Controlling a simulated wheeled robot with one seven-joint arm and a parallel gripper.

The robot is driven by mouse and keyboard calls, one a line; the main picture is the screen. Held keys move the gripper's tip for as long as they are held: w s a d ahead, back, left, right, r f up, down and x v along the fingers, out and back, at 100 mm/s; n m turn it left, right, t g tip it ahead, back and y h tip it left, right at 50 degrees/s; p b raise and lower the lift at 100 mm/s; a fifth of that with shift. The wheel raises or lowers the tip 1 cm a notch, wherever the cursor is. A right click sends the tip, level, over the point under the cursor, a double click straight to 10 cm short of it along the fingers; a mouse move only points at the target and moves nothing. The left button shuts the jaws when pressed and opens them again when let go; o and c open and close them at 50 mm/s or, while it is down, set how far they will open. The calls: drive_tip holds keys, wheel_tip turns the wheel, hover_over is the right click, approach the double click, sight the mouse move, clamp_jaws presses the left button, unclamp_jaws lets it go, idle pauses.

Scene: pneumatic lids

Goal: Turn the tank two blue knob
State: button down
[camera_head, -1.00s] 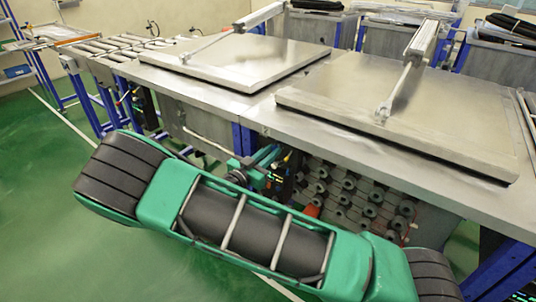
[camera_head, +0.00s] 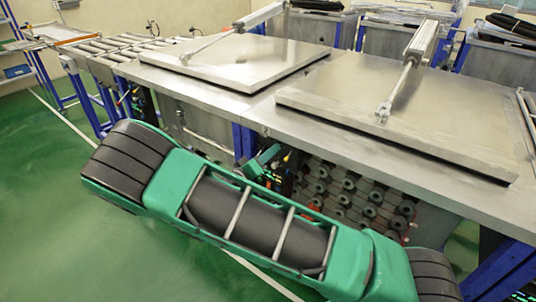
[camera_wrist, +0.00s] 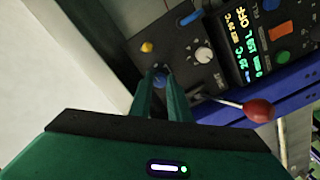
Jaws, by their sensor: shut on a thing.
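In the head view, my green arm crosses the front of the metal tanks and hides the gripper and the knob. The panel itself is barely visible there.
In the head view, two closed lids (camera_head: 240,58) (camera_head: 420,115) cover the tanks.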

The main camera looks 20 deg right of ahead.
drive_tip(key=n, duration=0.7)
idle(0.5)
drive_tip(key=c, duration=1.7)
unclamp_jaws()
drive_tip(key=shift+o, duration=0.2)
drive_tip(key=v, duration=1)
drive_tip(key=shift+a, duration=0.3)
drive_tip(key=shift+s+f, duration=0.1)
drive_tip(key=shift+s, duration=0.05)
